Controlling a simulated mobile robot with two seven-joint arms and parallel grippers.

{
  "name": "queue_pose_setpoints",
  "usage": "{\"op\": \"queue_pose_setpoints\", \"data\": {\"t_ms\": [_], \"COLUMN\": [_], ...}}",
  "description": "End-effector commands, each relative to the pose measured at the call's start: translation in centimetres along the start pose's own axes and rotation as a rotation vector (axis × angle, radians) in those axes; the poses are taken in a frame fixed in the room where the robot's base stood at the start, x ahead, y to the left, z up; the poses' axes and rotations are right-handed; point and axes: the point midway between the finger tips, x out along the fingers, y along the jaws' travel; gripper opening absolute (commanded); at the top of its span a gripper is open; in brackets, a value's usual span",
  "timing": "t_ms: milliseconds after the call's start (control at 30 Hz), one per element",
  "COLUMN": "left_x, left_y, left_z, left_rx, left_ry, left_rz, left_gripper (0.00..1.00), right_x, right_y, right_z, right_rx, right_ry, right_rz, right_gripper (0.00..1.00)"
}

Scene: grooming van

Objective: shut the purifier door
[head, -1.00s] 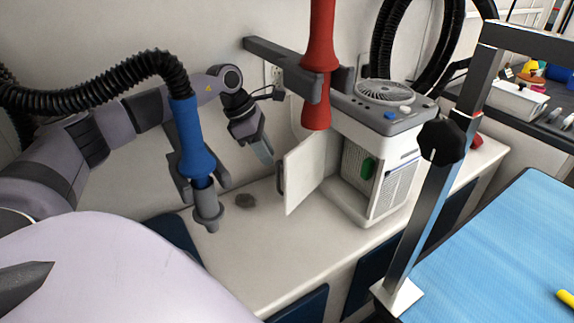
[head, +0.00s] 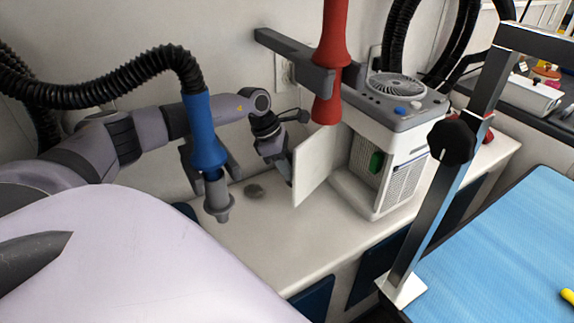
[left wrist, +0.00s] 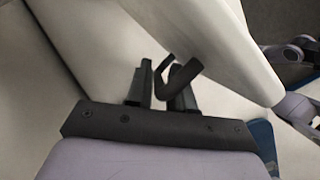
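The air purifier (head: 392,172) stands on the white counter, with its white door (head: 318,163) swung open to the left. Its inside and a green part (head: 376,162) show. My left gripper (head: 288,172) is at the door's outer left edge, partly hidden behind it. In the left wrist view, the door (left wrist: 215,45) slants across the upper right. Its dark hooked handle (left wrist: 184,74) reaches between the two fingers of my left gripper (left wrist: 160,88). The fingers stand apart, with a gap showing beside the handle. My right gripper is not in view.
A blue dryer nozzle (head: 207,135) and a red one (head: 331,60) hang in holders near my left arm and above the door. A grey post with a black knob (head: 451,142) stands before the purifier. The counter (head: 262,240) in front is mostly clear.

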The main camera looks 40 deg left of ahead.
Motion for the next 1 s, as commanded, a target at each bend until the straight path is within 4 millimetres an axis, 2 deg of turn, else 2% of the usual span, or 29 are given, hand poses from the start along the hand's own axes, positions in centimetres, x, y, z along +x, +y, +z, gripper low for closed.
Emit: {"op": "queue_pose_setpoints", "data": {"t_ms": [67,133,333,500,833,867,1000], "left_x": [0.0,0.0,0.0,0.4,0.6,0.6,0.6], "left_y": [0.0,0.0,-0.1,-1.1,-1.5,-1.5,-1.4], "left_z": [0.0,0.0,0.0,1.1,1.5,1.5,1.5], "left_rx": [0.0,0.0,0.0,0.003,0.0,0.0,0.0], "left_ry": [0.0,0.0,0.001,0.001,0.001,0.001,0.001], "left_rz": [0.0,0.0,0.0,-0.003,0.0,0.0,0.0], "left_gripper": [0.22,0.0,0.0,0.0,0.0,0.22,0.22], "right_x": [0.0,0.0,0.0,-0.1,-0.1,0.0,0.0], "right_y": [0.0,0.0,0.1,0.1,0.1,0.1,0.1], "right_z": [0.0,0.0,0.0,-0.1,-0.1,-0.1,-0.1], "right_rx": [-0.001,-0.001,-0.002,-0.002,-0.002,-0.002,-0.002], "right_ry": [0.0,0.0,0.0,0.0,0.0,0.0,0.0], "right_rz": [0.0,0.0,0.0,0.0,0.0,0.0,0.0], "right_gripper": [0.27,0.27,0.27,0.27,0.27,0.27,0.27]}}
